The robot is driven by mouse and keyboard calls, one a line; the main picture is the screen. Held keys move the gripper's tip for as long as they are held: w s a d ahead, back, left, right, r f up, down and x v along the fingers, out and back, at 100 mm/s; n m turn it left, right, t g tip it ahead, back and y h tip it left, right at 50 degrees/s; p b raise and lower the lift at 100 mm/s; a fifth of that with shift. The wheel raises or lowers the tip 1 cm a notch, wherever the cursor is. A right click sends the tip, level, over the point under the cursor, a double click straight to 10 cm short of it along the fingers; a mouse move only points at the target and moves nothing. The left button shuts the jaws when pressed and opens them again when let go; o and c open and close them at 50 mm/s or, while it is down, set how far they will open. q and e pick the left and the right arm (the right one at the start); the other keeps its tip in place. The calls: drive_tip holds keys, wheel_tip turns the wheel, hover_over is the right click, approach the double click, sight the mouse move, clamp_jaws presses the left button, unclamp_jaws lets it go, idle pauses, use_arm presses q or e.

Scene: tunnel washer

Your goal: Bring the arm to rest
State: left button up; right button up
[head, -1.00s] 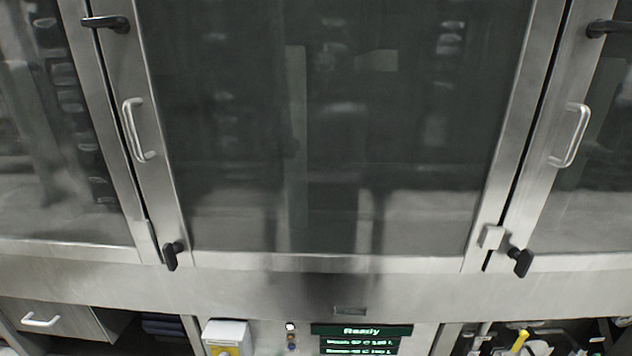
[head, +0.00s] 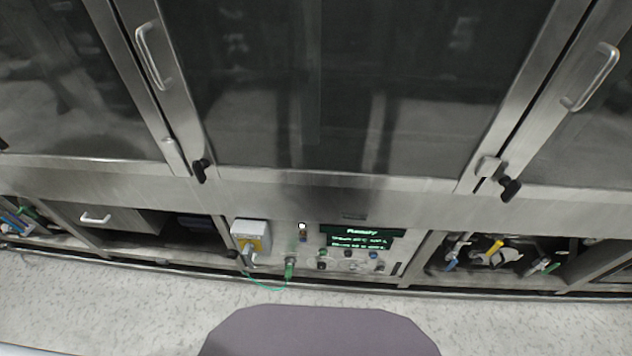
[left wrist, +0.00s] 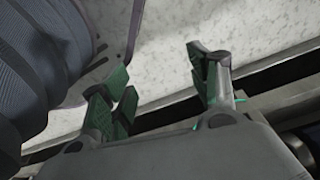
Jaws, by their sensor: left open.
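My left gripper (left wrist: 158,92) shows in the left wrist view. Its two green-padded fingers stand apart with nothing between them. Beyond the fingers are the pale speckled floor and a dark edge low along the washer. Neither gripper is in the head view, and my right gripper is in no view. The tunnel washer (head: 330,195) fills most of the head view, with its large glass doors closed.
Metal door handles (head: 152,55) and black latches (head: 201,170) stick out from the washer front. Below are a lit display panel (head: 361,236), a grey and yellow switch box (head: 250,236) and an open bay with valves (head: 490,250). The speckled floor (head: 120,300) in front is clear.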

use_arm(q)
drive_tip(key=s+a+r+p, duration=0.1)
drive_tip(key=s+r+p, duration=0.1)
drive_tip(key=s+p, duration=0.4)
drive_tip(key=s+a+r+p, duration=0.1)
drive_tip(key=s+a+p, duration=0.1)
drive_tip(key=s+p, duration=0.4)
drive_tip(key=s, duration=0.2)
drive_tip(key=shift+s+r+g, duration=0.4)
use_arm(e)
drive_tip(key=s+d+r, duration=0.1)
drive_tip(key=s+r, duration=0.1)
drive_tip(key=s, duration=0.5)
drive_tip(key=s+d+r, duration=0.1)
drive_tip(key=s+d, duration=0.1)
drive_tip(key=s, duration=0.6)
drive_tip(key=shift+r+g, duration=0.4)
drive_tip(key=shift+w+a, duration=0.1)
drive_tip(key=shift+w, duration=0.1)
